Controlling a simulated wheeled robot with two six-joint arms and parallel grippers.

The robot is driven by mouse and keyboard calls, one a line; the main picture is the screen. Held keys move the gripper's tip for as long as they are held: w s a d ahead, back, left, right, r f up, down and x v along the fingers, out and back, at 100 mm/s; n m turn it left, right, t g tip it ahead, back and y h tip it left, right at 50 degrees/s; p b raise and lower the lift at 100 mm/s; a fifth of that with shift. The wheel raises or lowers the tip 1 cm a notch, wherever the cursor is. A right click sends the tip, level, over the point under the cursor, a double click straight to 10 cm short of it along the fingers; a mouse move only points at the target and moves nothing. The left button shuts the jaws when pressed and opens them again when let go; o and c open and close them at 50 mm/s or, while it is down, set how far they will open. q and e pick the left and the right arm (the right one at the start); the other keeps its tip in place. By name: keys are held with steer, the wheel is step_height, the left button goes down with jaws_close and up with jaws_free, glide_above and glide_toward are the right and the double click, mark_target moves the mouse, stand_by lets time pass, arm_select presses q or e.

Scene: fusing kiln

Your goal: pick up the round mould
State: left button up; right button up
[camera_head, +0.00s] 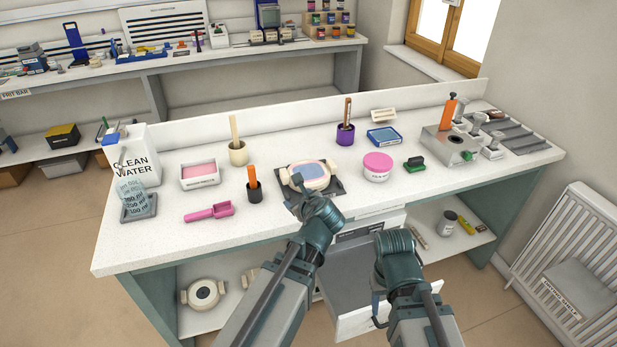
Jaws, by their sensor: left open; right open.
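A round cream mould-like dish (318,184) with side lugs and a blue-grey face sits on a dark square pad on the bench. My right gripper (376,309) is open and hangs low by the open drawer, in front of the bench, apart from both.
A pink scoop (208,212), an orange-handled tool in a black pot (255,193) and a pink-lidded tub (377,167) stand around the bench dish. A pulled-out drawer (345,277) juts out below the bench. The front left bench top is clear.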

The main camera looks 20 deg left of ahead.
arm_select(q)
step_height(320, 180, up, 3)
steer(key=w+a+m+t, duration=0.2)
steer(key=m, duration=0.3)
steer(key=b, duration=0.3)
glide_toward(285, 173)
steer(key=x, duration=0.2)
steer(key=shift+w+a, duration=0.3)
steer(key=shift+a, duration=0.05)
steer(key=shift+w+a, duration=0.25)
steer(key=shift+w, duration=0.1)
steer(key=b+x, duration=0.1)
steer(key=x, duration=0.1)
steer(key=b+x, duration=0.2)
steer(key=x, duration=0.1)
steer(key=shift+s+d+f, duration=0.1)
steer(key=shift+d+f, duration=0.15)
steer(key=shift+f, duration=0.15)
steer(key=shift+w+a, duration=0.2)
jaws_close()
